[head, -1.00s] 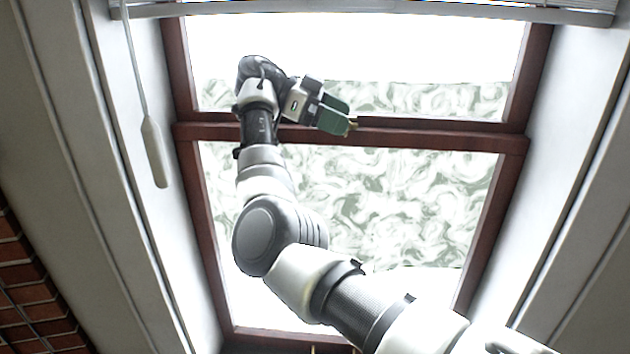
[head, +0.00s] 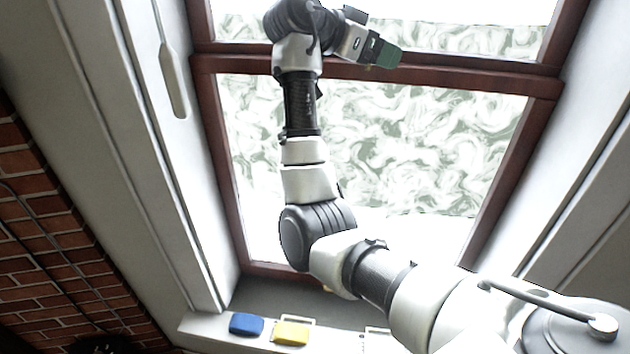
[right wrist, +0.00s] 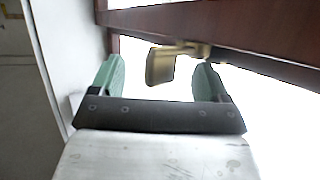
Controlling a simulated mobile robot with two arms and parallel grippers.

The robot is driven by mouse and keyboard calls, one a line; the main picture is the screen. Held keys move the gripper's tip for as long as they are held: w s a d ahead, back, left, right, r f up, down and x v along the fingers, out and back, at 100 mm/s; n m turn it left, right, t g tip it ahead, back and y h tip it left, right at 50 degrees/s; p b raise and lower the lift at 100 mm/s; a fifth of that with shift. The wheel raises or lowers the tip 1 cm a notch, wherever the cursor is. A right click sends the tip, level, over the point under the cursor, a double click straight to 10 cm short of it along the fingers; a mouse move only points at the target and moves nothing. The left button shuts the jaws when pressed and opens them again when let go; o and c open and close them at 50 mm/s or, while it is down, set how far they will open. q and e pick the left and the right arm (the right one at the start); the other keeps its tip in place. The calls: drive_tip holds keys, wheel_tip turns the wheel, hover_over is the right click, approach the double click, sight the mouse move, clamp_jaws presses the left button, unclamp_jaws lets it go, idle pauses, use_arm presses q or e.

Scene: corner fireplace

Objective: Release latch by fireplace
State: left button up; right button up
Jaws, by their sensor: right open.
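The brass window latch (right wrist: 178,62) shows in the right wrist view, mounted on the underside of the dark red-brown window rail (right wrist: 225,28). Its flat handle hangs between the two green fingertips of my right gripper (right wrist: 158,78). The gripper is open, with a gap visible on each side of the handle. In the head view my right gripper (head: 383,54) is at the window's middle rail (head: 450,80), and I cannot make out the latch there. My left gripper is not in view.
A blue sponge-like block (head: 246,324) and a yellow one (head: 291,333) lie on the white sill (head: 205,325) below the window. A blind wand (head: 174,85) hangs at the left jamb. A brick wall (head: 50,235) is at lower left.

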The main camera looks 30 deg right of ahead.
drive_tip(key=s+a+r+n+t+y+b, duration=0.3)
drive_tip(key=s+r+n+t+y+b, duration=0.15)
drive_tip(key=s+n+t, duration=0.55)
drive_tip(key=w+a+f+n+y, duration=0.1)
drive_tip(key=w+f, duration=0.4)
drive_tip(key=f, duration=0.6)
drive_tip(key=w+a+f+n+y+b, duration=0.1)
drive_tip(key=w+f+n, duration=0.3)
drive_tip(key=f, duration=0.8)
drive_tip(key=w+a+f+n+y+b, duration=0.1)
drive_tip(key=w+a+f+n, duration=0.2)
drive_tip(key=w+f, duration=0.3)
wheel_tip(320, 180, down, 5)
drive_tip(key=shift+w+a+f, duration=0.15)
drive_tip(key=shift+w+a, duration=0.05)
drive_tip(key=shift+a, duration=0.15)
drive_tip(key=shift+c, duration=0.2)
